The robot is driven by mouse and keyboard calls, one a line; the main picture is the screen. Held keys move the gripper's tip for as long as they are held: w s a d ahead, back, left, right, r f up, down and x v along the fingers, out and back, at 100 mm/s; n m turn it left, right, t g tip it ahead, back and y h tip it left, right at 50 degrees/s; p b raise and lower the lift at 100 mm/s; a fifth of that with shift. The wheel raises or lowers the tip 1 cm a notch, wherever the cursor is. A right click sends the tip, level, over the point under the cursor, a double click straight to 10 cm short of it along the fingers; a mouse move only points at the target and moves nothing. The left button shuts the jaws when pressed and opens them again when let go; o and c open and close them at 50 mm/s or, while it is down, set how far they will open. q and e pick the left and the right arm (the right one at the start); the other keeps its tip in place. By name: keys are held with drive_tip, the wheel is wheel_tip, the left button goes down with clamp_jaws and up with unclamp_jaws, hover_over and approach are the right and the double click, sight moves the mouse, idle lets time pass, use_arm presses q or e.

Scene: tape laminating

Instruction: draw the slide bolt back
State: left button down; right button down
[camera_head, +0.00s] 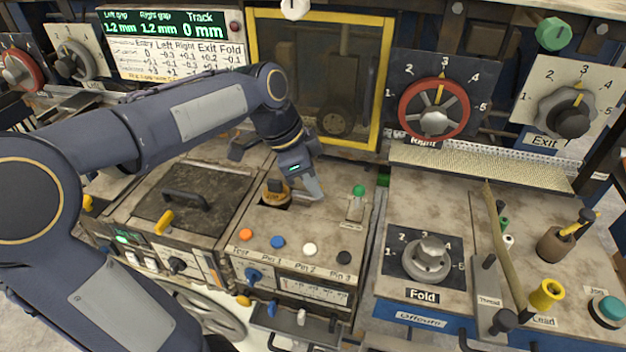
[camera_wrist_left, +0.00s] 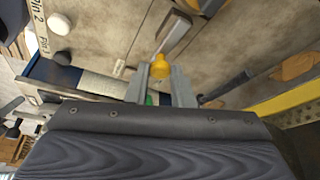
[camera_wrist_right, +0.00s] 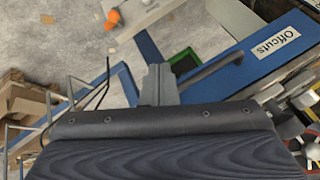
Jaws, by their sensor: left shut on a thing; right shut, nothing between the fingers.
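In the head view my left gripper (camera_head: 312,190) is over the middle panel, beside a dark opening with an orange-brown round part (camera_head: 275,193). In the left wrist view my left gripper's fingers (camera_wrist_left: 166,86) are closed around a yellow knob (camera_wrist_left: 160,67), which I take to be the slide bolt's knob. A pale metal strip (camera_wrist_left: 175,33) runs up from it across the worn panel. The rest of the bolt is hidden by the gripper. My right gripper (camera_wrist_right: 158,82) shows only in the right wrist view, shut and empty above the floor.
A metal switch plate (camera_head: 355,209) with a green knob (camera_head: 358,190) stands right of my left gripper. Coloured buttons line the panel's front. A yellow-framed window (camera_head: 330,70) is behind.

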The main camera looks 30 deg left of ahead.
use_arm(q)
drive_tip(key=c, duration=1.3)
unclamp_jaws()
drive_tip(key=shift+o, duration=0.2)
drive_tip(key=v, duration=0.8)
drive_tip(key=shift+d, duration=0.1)
